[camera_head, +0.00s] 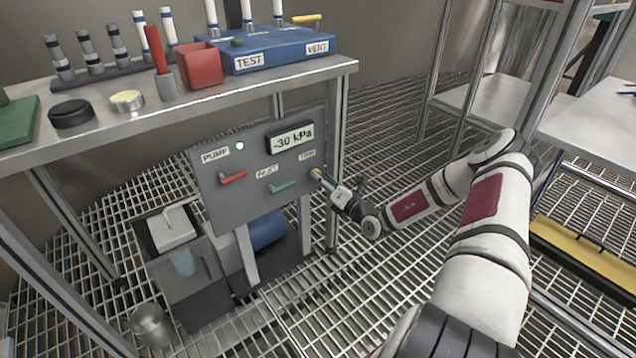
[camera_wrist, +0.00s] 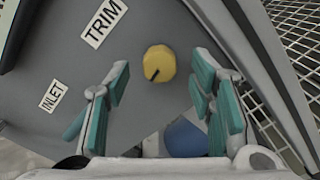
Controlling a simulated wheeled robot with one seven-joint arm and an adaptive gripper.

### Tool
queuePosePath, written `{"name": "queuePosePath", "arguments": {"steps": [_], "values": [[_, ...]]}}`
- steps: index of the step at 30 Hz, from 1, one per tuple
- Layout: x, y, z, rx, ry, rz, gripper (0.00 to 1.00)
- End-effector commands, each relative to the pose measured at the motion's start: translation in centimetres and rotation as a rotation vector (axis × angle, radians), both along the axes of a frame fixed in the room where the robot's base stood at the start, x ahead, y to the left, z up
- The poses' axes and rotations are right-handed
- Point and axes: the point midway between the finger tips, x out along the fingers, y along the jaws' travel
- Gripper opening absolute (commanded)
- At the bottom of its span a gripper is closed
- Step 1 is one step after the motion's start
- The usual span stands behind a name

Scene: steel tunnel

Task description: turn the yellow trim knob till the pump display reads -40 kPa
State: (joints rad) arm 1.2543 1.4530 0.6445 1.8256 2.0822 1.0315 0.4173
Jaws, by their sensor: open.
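The yellow trim knob (camera_wrist: 159,64) sits on the grey pump panel (camera_head: 232,199) below the TRIM label (camera_wrist: 104,22). A dark pointer line on the knob points to its lower left in the wrist view. The knob shows small at the panel's right side in the head view (camera_head: 316,173). The pump display (camera_head: 292,137) reads -30 kPa. My gripper (camera_wrist: 158,98) is open, its teal-padded fingers spread to either side of and short of the knob, not touching it in the wrist view. In the head view the gripper (camera_head: 328,183) is right at the panel's right edge.
The panel also carries a red PUMP handle (camera_head: 233,178), a teal INLET handle (camera_head: 283,188) and a green light (camera_head: 240,146). A steel bench (camera_head: 300,78) with racks, a red cup and a blue TEST/VENT box (camera_head: 275,50) stands above. Grated floor lies around.

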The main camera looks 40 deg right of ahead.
Motion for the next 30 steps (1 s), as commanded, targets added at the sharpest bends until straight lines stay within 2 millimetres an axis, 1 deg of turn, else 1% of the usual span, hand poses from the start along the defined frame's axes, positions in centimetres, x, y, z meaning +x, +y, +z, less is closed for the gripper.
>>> {"name": "queuePosePath", "arguments": {"steps": [1,3,6,10,17,18,20,21,23,24,30], "values": [[0.8,0.1,-0.2,-0.001,-0.001,0.001,0.49],[1.5,0.1,-0.1,-0.002,-0.002,0.001,0.49],[2.2,0.1,-0.1,-0.002,-0.001,0.001,0.49],[2.6,0.1,0.0,0.0,-0.001,0.001,0.49],[2.6,0.1,0.1,0.0,0.0,0.0,0.49],[2.6,0.1,0.1,-0.001,0.0,0.0,0.4],[2.6,0.1,0.1,-0.001,0.0,0.0,0.27],[2.6,0.1,0.1,-0.001,0.0,0.0,0.18],[2.6,0.1,0.1,-0.001,0.0,0.0,0.04],[2.6,0.1,0.0,-0.001,0.0,0.0,0.01],[2.6,0.1,0.1,-0.008,0.0,0.0,0.01]]}}
